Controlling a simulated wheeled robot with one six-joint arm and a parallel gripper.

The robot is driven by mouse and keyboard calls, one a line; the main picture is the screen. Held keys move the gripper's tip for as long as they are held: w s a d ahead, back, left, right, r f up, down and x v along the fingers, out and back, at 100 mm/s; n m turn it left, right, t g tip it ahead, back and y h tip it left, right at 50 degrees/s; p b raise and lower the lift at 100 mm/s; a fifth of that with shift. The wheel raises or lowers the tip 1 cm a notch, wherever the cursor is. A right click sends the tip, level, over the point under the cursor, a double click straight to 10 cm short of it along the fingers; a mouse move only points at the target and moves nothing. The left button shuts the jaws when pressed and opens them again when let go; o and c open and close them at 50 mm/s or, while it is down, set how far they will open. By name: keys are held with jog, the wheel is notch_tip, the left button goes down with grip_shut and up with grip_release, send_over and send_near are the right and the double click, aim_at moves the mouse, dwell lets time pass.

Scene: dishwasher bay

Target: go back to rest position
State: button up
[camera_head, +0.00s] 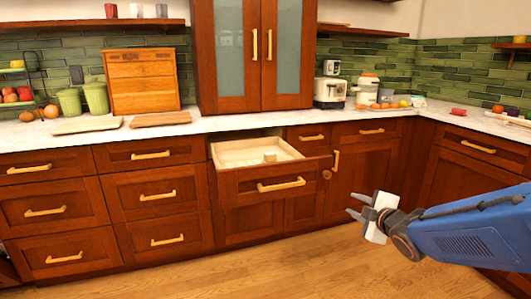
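My gripper (358,207) is at the right of the head view, at the end of my blue arm. It points left and its two grey fingers are spread apart with nothing between them. It is in open air, to the right of and apart from an open wooden drawer (279,184). The drawer is pulled out below the counter and has a gold handle. A small light wooden object (270,157) sits in the drawer, near its front right.
The open drawer juts out over the floor (300,273). The marble counter (240,120) holds a wooden bread box (142,82), green canisters (95,97), a coffee machine (329,90) and food at the right. The other drawers and cabinet doors look shut. The wooden floor in front is clear.

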jog(key=s+d+f+m+g+h, duration=0.1)
jog(key=s+d+m+g+h, duration=0.35)
jog(key=s+m, duration=0.6)
jog(key=s+a+f+m+g+y, duration=0.1)
jog(key=s+a+m+g, duration=0.1)
jog(key=s, duration=0.8)
jog(key=s+a+f+m+g+y, duration=0.1)
jog(key=s+a+f+m+g, duration=0.1)
jog(key=s, duration=0.8)
jog(key=shift+s+a+m+g, duration=0.15)
jog(key=shift+s+m+g, duration=0.25)
jog(key=shift+m, duration=0.25)
